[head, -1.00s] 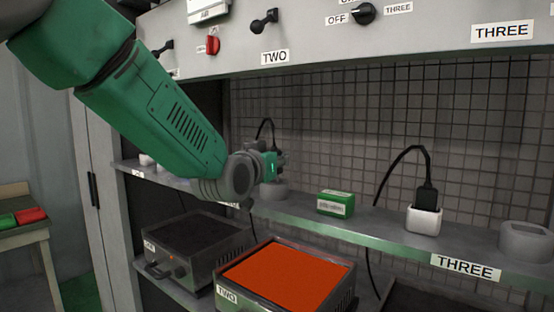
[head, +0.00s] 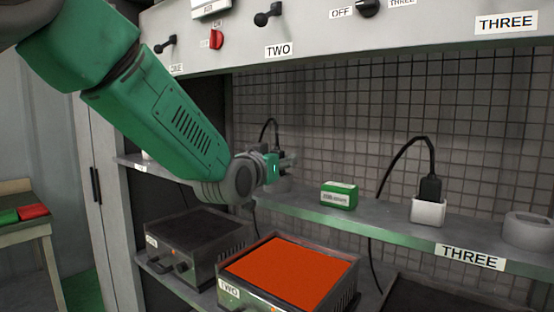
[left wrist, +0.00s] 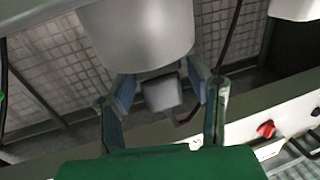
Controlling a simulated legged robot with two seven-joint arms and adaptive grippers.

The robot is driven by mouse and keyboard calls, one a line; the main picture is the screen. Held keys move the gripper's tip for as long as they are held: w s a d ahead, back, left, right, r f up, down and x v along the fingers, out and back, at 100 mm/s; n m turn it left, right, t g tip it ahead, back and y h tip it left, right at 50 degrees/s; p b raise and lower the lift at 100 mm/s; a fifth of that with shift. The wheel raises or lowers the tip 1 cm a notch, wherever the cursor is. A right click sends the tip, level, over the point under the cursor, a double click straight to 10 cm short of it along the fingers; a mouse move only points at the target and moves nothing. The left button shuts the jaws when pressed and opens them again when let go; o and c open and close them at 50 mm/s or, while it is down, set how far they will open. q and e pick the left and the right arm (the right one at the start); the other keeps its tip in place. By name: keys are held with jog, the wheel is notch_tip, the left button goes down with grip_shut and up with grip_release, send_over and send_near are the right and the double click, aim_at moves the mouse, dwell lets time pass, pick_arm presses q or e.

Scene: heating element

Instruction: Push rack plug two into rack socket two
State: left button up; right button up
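My left gripper (head: 288,163) is at the back of the shelf, beside rack socket two (head: 281,184), a round grey base largely hidden by my wrist. A black cable (head: 268,124) loops behind the gripper; the plug there is mostly hidden in the head view. In the left wrist view, a dark grey block, seemingly rack plug two (left wrist: 163,94), lies between the spread fingers of the gripper (left wrist: 161,76), with gaps visible on both sides. A large pale grey cylinder (left wrist: 140,35) is close beyond the fingertips. How deep the plug sits cannot be told. My right gripper is not in view.
A green box (head: 339,195) stands on the shelf to the right. Beyond it are a black plug in a white socket (head: 428,211) and an empty round grey base (head: 528,226). A glowing orange hotplate (head: 287,272) lies below. The switch panel (head: 390,30) overhangs the shelf.

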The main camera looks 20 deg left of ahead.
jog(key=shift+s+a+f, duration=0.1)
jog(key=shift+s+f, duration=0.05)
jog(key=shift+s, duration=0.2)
